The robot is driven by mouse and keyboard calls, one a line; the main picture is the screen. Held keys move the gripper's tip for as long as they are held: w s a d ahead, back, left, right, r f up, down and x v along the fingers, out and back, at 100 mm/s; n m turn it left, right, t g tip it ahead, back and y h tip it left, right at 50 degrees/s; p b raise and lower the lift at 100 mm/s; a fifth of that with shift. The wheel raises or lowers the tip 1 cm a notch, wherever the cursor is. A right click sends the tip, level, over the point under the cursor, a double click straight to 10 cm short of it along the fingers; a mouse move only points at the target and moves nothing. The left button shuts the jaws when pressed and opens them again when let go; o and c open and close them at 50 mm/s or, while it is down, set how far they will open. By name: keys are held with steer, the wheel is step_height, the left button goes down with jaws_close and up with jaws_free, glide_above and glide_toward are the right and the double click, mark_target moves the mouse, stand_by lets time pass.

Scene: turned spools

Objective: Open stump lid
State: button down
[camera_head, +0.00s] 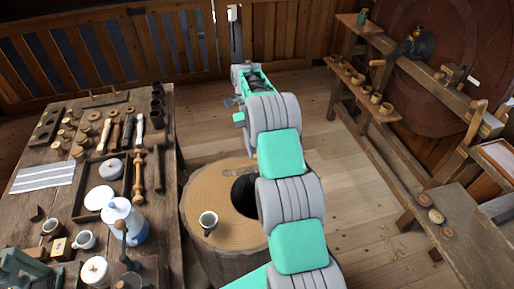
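The stump (203,190) stands on the floor in the middle, with a round, light wooden top. A dark round opening (243,196) shows in its top, partly covered by my arm. A flat greyish strip (238,172) lies at the far side of the top. I cannot make out a separate lid or tell where it is.
A crowded workbench (167,178) on the left holds a white-and-blue jug (122,220), mugs, spools and turned tools. On the right, a shelf (350,84) with small cups and a low bench (458,232) line the wall.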

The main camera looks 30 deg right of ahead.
steer(key=c, duration=1.1)
jaws_free()
steer(key=shift+o, duration=0.2)
steer(key=shift+f, duration=0.1)
